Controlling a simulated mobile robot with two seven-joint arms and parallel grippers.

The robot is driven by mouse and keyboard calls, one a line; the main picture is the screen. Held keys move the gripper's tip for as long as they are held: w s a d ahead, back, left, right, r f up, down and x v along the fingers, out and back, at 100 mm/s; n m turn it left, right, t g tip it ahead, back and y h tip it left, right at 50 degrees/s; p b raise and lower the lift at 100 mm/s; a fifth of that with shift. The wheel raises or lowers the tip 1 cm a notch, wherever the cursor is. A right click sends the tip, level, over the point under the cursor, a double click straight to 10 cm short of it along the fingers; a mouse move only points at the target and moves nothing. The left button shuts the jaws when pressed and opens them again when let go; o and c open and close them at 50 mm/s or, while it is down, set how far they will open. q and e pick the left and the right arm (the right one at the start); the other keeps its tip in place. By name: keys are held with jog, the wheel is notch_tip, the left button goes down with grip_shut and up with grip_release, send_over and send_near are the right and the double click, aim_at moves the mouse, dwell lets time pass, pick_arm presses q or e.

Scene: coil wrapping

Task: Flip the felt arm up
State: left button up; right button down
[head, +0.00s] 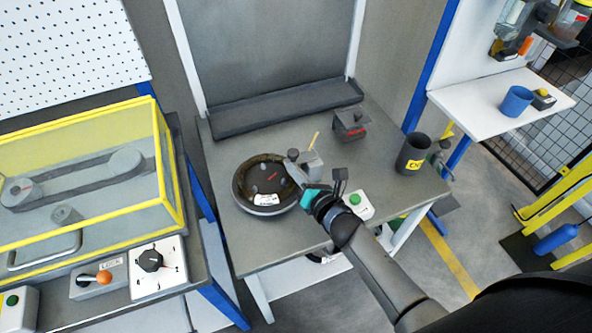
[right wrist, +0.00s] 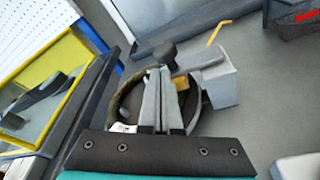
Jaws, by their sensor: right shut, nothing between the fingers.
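A round dark winding head (head: 256,184) with a white label lies on the grey table; it is partly hidden behind my fingers in the right wrist view (right wrist: 130,98). A small grey block (head: 313,161) stands at its right edge, with a thin yellow bar (head: 314,140) sticking up behind it. The block (right wrist: 219,84) and the yellow bar (right wrist: 218,32) also show in the right wrist view. I cannot tell for sure which part is the felt arm. My right gripper (head: 291,168) is shut and empty over the winding head's right side, beside the block. My left gripper is out of view.
A black cup (head: 412,153) and a dark box (head: 350,124) stand to the right and back. A green-button box (head: 357,204) sits near my right forearm. A long dark tray (head: 285,108) lies along the back. A yellow-framed case (head: 85,180) stands left.

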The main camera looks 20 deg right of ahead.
aim_at(308, 156)
jog(key=shift+d+r+m, duration=0.2)
jog(key=shift+r+m, duration=0.25)
jog(key=shift+m, duration=0.25)
jog(key=shift+d+r+m+t+y+p, duration=0.4)
jog(key=shift+r+m+y, duration=0.25)
jog(key=shift+m, duration=0.45)
jog(key=d+r+m+t+b, duration=0.1)
jog(key=d+m+t+b, duration=0.2)
jog(key=d+m, duration=0.5)
jog(key=m+b, duration=0.1)
jog(key=m, duration=0.5)
jog(key=shift+w+d+r+b, duration=0.2)
jog(key=shift+r+b, duration=0.1)
jog(key=shift+r, duration=0.1)
jog(key=shift+d, duration=0.1)
jog(key=shift+s+f, duration=0.15)
